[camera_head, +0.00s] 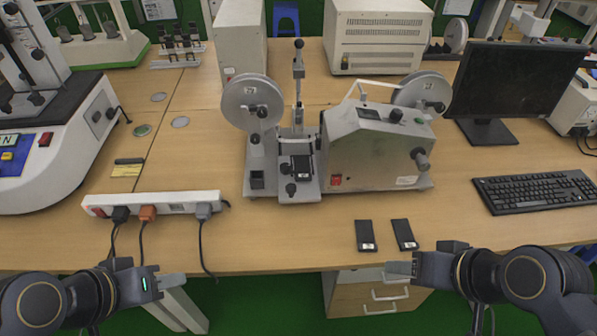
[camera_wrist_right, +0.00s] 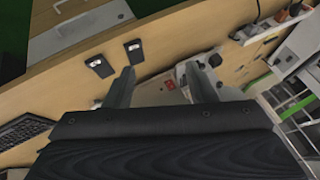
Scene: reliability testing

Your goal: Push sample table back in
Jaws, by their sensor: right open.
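The grey testing machine (camera_head: 345,150) stands mid-desk in the head view. Its sample table (camera_head: 300,188) is the small grey platform at the front, between the left reel and the main housing. A dark sample (camera_head: 301,166) with a light label lies on it. My right gripper (camera_head: 396,271) is at the desk's front edge, right of the machine and apart from it. In the right wrist view its two fingers (camera_wrist_right: 160,72) are spread with nothing between them. My left gripper (camera_head: 174,284) is at the front edge on the left, away from the machine; its finger gap is unclear.
Two black samples (camera_head: 366,236) (camera_head: 404,235) lie on the desk near the front edge. A white power strip (camera_head: 175,203) with cables lies left of the machine. A keyboard (camera_head: 535,191) and monitor (camera_head: 513,85) are right.

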